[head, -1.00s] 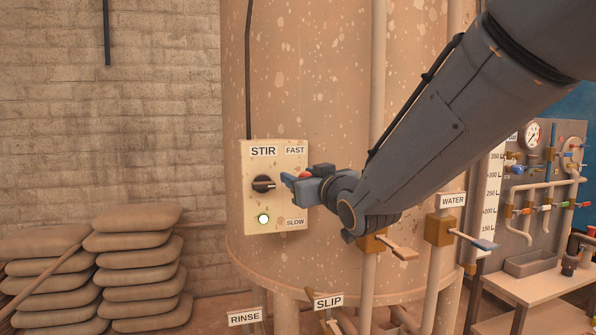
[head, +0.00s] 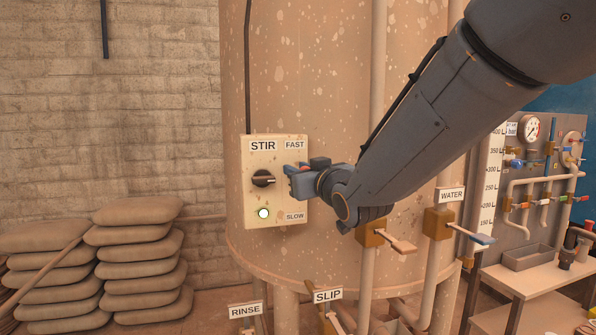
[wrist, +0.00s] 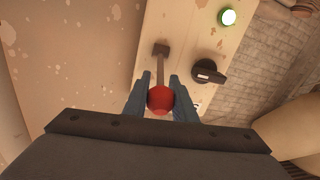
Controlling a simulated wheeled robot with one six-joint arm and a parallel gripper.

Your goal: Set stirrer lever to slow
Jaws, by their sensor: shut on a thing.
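The stirrer box (head: 254,202) is a cream panel labelled STIR on the tank, with FAST at its upper right and SLOW at its lower right. My gripper (head: 292,177) is at the panel's right side, between the two labels and a little nearer FAST; it hides the lever in the head view. In the wrist view the lever (wrist: 161,68) is a short metal stem with a red ball knob (wrist: 160,99). My gripper (wrist: 160,96) is shut on this knob, one blue finger on each side.
A black rotary knob (head: 263,179) and a lit greenish lamp (head: 263,213) are on the panel's left side. Valve levers, including WATER (head: 451,194), stand below and right of my arm. Stacked sacks (head: 140,260) lie at the left.

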